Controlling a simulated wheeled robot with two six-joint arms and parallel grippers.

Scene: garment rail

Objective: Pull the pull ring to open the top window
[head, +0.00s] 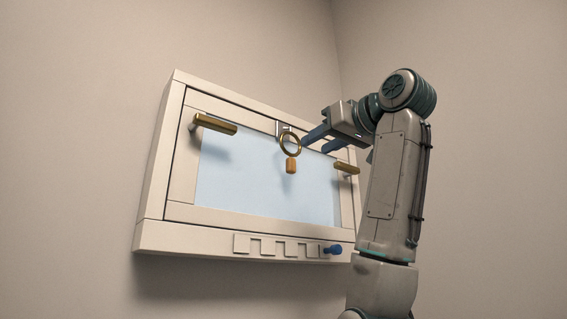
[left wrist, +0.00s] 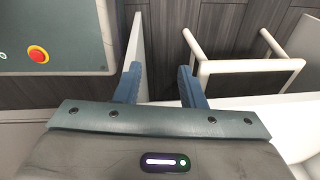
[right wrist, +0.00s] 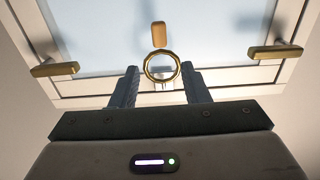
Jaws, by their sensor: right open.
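The top window (head: 265,180) is a cream frame with a pale blue pane on the wall. A brass pull ring (head: 281,146) hangs at the top middle of its sash, with a wooden tag (head: 291,166) below it. My right gripper (head: 314,142) is open, its blue fingers pointing at the ring from the right. In the right wrist view the ring (right wrist: 162,66) appears between and just beyond the fingertips (right wrist: 162,72), with nothing gripped. My left gripper (left wrist: 158,68) shows only in the left wrist view, with its fingers apart and empty.
Brass handles stick out at the sash's left (head: 215,124) and right (head: 346,168). A notched strip (head: 275,246) and a blue knob (head: 333,249) are on the lower frame. The left wrist view shows a red button (left wrist: 38,54) and a pale-framed rack (left wrist: 245,68).

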